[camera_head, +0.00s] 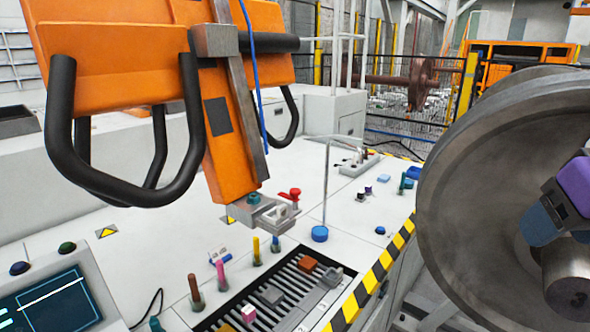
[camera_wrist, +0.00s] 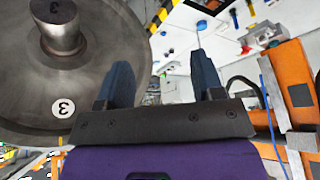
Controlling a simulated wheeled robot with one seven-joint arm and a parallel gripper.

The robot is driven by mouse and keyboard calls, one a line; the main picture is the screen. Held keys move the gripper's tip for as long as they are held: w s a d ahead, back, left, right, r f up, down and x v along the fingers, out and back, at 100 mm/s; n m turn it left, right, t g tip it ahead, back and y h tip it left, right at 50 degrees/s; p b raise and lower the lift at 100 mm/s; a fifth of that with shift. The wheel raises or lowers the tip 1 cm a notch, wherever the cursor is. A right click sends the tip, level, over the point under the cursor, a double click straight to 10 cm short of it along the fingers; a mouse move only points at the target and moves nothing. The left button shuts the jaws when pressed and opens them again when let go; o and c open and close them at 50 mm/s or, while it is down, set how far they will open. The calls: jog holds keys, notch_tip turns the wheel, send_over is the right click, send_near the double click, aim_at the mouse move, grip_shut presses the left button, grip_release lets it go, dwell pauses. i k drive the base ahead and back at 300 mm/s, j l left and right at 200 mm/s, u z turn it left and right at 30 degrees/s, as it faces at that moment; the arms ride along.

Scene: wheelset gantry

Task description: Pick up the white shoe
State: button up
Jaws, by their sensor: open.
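A small block with a white top and pinkish side (camera_head: 248,313) sits in the dark slotted tray (camera_head: 222,322) at the lower middle of the head view; it is the only whitish block there, and I take it as the white shoe. I cannot make it out in the wrist view. My gripper (camera_head: 541,224), purple with blue fingers, is at the right of the head view, in front of the large wheel and far from the tray. In the wrist view my gripper (camera_wrist: 162,76) has its two fingers apart with nothing between them.
A large grey wheel (camera_head: 465,180) stands close to my gripper and fills the left of the wrist view (camera_wrist: 30,80). An orange gantry tool (camera_head: 110,50) with black handles hangs over the white bench. A brown block (camera_head: 307,263) and grey blocks (camera_head: 272,295) share the tray; coloured pegs (camera_head: 195,290) stand beside it.

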aim_at(278, 216)
jog(key=u, duration=1.25)
jog(key=i+l+u, duration=0.2)
jog(key=l, duration=0.35)
jog(key=l+u, duration=0.2)
jog(key=l, duration=0.35)
